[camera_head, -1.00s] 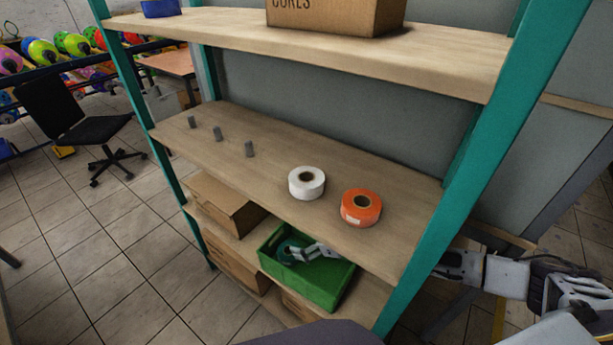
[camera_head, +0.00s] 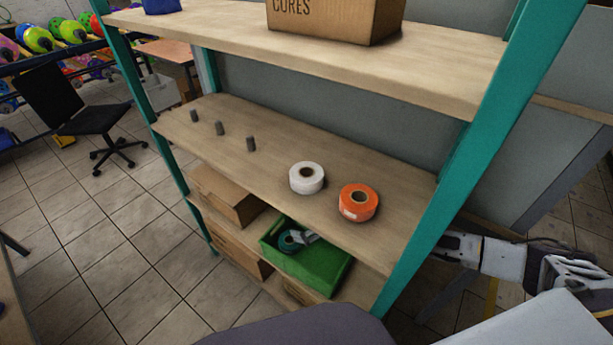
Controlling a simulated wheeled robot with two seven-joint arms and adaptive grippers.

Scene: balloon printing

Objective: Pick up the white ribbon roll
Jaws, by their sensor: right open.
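The white ribbon roll (camera_head: 307,179) lies flat on the middle shelf (camera_head: 235,160), its dark core hole facing up. Nothing holds it. My right arm comes in from the right and passes behind the teal front post. Its gripper (camera_head: 306,237) shows only in part, below the middle shelf at the green bin, well under the white roll and apart from it. The shelf edge hides most of this gripper. It is open. My left gripper is not in view.
An orange roll (camera_head: 358,202) lies close to the right of the white roll. Several grey pegs stand further left. The upper shelf (camera_head: 430,75) bears a cardboard box (camera_head: 335,20). The teal post (camera_head: 455,200) bounds the right.

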